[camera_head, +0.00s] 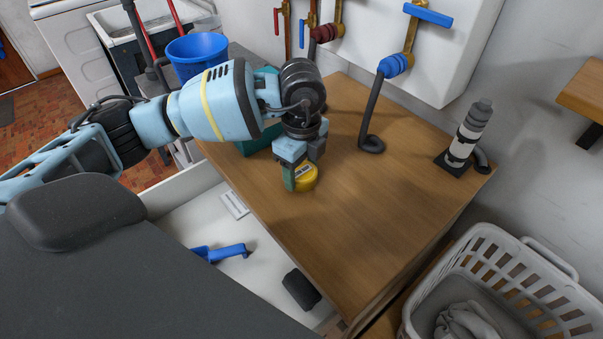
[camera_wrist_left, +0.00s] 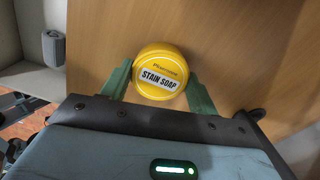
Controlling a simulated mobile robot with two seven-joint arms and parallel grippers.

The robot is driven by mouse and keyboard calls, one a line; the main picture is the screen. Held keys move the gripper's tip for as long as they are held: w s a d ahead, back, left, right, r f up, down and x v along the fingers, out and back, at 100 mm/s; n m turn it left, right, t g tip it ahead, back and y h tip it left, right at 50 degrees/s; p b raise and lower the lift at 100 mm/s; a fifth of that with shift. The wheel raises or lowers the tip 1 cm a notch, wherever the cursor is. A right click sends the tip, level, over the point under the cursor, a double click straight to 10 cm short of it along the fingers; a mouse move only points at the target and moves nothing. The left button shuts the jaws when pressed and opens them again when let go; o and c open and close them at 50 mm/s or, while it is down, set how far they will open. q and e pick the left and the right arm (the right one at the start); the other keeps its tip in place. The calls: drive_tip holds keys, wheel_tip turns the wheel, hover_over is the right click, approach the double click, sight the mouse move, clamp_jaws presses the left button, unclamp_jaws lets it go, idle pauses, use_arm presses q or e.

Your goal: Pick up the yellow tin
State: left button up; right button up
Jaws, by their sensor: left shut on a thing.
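The yellow tin (camera_head: 304,178) is round and low, with a white label. It is at the wooden tabletop, near the edge above the open drawer. In the left wrist view the tin (camera_wrist_left: 160,72) shows its lid, labelled "STAIN SOAP". My left gripper (camera_head: 300,180) points down at the tin and is shut on it, with one green finger on each side in the left wrist view (camera_wrist_left: 160,85). The gripper hides part of the tin in the head view. I cannot tell whether the tin touches the tabletop. My right gripper is not in view.
The wooden tabletop (camera_head: 375,215) is mostly clear. A teal box (camera_head: 255,143) stands behind my left arm. A grey-and-white bottle-like object (camera_head: 467,135) stands at the right. The open white drawer (camera_head: 180,190) holds a blue tool (camera_head: 222,252). A laundry basket (camera_head: 530,275) is at lower right.

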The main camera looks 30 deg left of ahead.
sight(299, 174)
use_arm(q)
drive_tip(key=shift+r, duration=0.1)
drive_tip(key=shift+c, duration=0.2)
drive_tip(key=shift+r, duration=0.45)
drive_tip(key=shift+s+r, duration=0.25)
drive_tip(key=shift+r, duration=0.4)
drive_tip(key=shift+s+r, duration=0.2)
drive_tip(key=shift+r, duration=0.4)
drive_tip(key=s+r, duration=0.1)
drive_tip(key=s, duration=1.4)
drive_tip(key=shift+d+r, duration=0.2)
drive_tip(key=shift+d, duration=0.1)
